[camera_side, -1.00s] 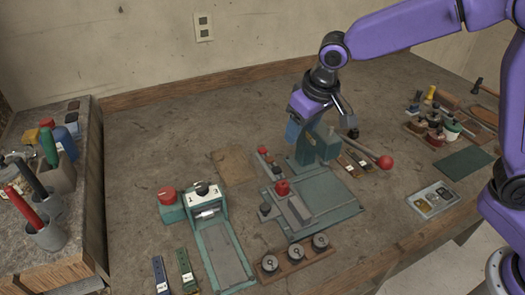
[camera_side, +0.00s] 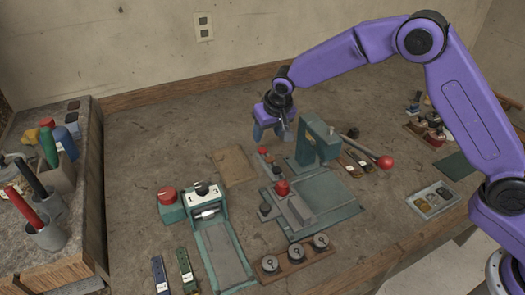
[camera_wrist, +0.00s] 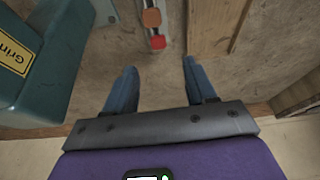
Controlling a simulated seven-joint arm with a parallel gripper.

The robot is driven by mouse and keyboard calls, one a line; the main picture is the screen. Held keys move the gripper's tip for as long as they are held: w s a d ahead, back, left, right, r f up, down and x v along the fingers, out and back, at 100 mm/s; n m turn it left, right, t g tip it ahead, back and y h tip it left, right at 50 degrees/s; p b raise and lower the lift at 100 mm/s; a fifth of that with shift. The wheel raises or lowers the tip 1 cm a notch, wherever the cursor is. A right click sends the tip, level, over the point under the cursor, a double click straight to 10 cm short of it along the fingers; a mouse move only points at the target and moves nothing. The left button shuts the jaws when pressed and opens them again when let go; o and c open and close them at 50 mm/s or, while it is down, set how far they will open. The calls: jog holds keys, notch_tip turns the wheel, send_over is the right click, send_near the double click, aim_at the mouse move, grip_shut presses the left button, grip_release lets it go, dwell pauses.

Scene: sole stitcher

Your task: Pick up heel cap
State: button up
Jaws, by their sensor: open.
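I cannot tell for certain which piece is the heel cap. My gripper (camera_side: 272,135) hangs above the bench behind the green machine, fingers downward. In the wrist view its two blue fingers (camera_wrist: 160,78) are spread wide, with only bare bench between them. A small metal rail (camera_wrist: 150,3) lies ahead of the fingers, bearing an orange-brown block (camera_wrist: 152,18) and a red piece (camera_wrist: 158,42). In the side view the rail's red piece (camera_side: 263,151) shows just below my gripper.
The green arched machine (camera_side: 318,143) stands close to the gripper's right; its labelled side (camera_wrist: 45,55) fills the wrist view's left. A brown board (camera_side: 233,166) lies to the left. A tray of small pieces (camera_side: 433,200) sits at right. Bench behind the gripper is clear.

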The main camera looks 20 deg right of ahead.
aim_at(262, 150)
jog(key=shift+x, duration=4.65)
jog(key=shift+c, duration=0.3)
grip_shut()
